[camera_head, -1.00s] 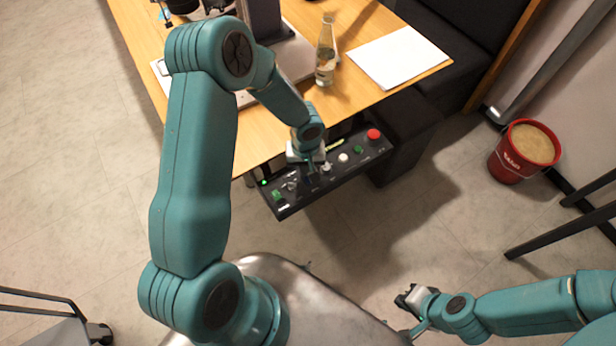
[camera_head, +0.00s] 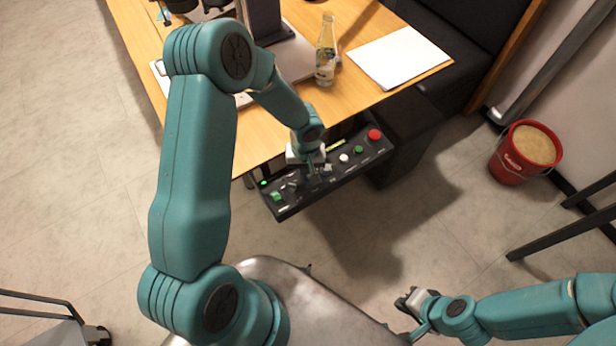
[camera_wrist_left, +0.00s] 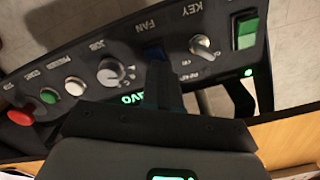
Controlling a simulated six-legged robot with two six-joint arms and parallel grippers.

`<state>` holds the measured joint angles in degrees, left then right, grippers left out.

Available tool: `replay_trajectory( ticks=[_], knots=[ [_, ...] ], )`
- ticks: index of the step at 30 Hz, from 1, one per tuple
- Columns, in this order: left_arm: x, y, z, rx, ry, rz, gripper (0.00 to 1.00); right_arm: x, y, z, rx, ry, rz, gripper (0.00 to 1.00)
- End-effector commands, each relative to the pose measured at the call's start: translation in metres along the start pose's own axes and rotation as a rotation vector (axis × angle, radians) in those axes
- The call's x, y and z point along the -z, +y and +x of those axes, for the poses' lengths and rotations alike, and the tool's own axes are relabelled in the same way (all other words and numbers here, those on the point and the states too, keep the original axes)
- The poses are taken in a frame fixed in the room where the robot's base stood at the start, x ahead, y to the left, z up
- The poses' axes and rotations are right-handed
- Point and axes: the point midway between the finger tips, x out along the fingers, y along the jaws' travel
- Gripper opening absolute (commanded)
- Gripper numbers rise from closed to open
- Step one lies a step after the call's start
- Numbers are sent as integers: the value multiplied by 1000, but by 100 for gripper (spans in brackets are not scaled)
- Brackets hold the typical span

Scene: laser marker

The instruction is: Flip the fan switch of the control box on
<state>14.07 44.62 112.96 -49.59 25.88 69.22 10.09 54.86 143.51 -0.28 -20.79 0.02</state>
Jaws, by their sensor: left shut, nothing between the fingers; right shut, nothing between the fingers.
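The black control box (camera_head: 349,173) hangs at the table's front edge, its panel facing up. In the left wrist view the panel (camera_wrist_left: 185,17) carries, from left to right, a red button, a green button, a white button, the JOB knob (camera_wrist_left: 112,72), the dark blue FAN switch (camera_wrist_left: 153,50), the KEY switch (camera_wrist_left: 203,46) and a green rocker switch (camera_wrist_left: 246,32). My left gripper (camera_head: 313,174) is shut and empty, its fingertips (camera_wrist_left: 156,70) right at the FAN switch and partly hiding it; contact cannot be told. My right gripper (camera_head: 408,298) is shut and empty, away from the box at lower right.
A glass bottle (camera_head: 325,55) and white paper (camera_head: 398,58) are on the wooden table (camera_head: 262,133). A machine with a dark column (camera_head: 262,20) stands behind my left arm. A red bucket (camera_head: 522,155) is on the floor at right. A small green lamp (camera_wrist_left: 248,72) glows on the box.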

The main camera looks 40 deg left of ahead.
Motion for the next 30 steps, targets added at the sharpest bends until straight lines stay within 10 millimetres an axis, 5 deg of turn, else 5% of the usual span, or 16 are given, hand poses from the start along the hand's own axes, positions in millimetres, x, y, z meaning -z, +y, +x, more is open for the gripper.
replay_trajectory(
  ticks=[19,30],
  knots=[
    [1,0,-61,-1,3,1,0,-1,-11,-30,0,0,0,0],
    [0,0,-68,-1,1,1,0,-1,-12,-32,0,0,0,0]
  ],
)
